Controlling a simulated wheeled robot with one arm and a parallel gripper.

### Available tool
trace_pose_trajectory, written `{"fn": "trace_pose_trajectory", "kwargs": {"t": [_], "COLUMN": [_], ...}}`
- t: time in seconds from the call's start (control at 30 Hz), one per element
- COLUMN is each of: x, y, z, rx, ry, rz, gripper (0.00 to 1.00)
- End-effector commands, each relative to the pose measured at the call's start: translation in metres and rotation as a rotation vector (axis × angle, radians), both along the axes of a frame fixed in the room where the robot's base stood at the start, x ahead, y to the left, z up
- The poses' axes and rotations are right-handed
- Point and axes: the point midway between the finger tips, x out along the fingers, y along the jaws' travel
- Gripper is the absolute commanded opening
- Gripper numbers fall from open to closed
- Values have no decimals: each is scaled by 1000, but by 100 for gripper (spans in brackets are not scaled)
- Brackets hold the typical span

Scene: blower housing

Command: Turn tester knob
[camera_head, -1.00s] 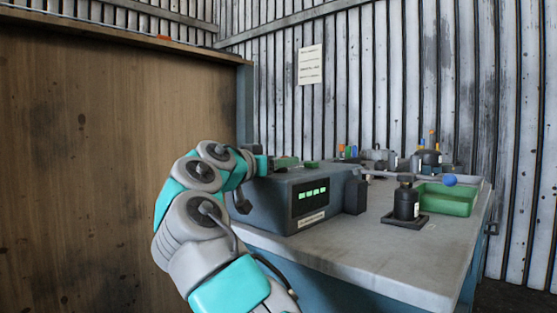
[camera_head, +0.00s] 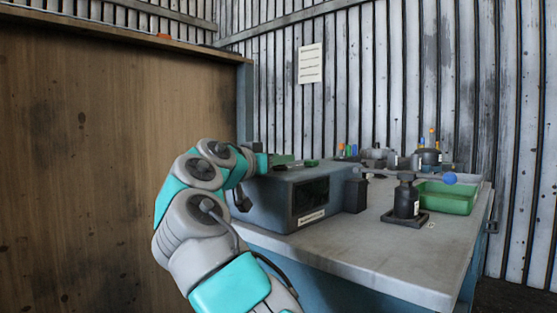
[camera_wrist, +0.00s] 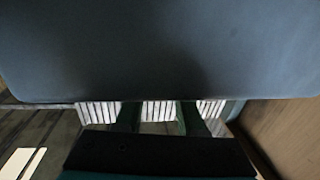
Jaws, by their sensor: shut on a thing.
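The tester (camera_head: 275,205) is a blue-grey box on the left end of the bench. Its front display (camera_head: 312,196) is dark, with a pale label below it. My arm reaches to the tester's left side. In the wrist view the tester housing (camera_wrist: 160,45) fills the upper part. The two dark green fingers of my gripper (camera_wrist: 160,117) reach up to its lower edge, a small gap between them, and their tips are hidden. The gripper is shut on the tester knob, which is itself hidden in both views.
A wooden panel (camera_head: 110,160) stands close at the left. On the grey bench (camera_head: 375,255) are a black fixture (camera_head: 406,203) with a rod and blue ball, and a green tray (camera_head: 447,200). Several small parts stand at the back. The bench front is clear.

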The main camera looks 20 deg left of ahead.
Motion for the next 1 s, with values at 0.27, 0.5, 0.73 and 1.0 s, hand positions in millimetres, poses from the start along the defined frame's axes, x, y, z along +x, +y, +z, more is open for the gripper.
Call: {"fn": "trace_pose_trajectory", "kwargs": {"t": [0.27,0.5,0.73,1.0], "x": [0,1,0,0], "y": [-1,-1,0,0], "z": [-7,-5,-1,-1], "rx": [4,1,-1,0], "ry": [-4,-1,0,0], "rz": [116,233,261,261], "gripper": [0,0,0,45]}}
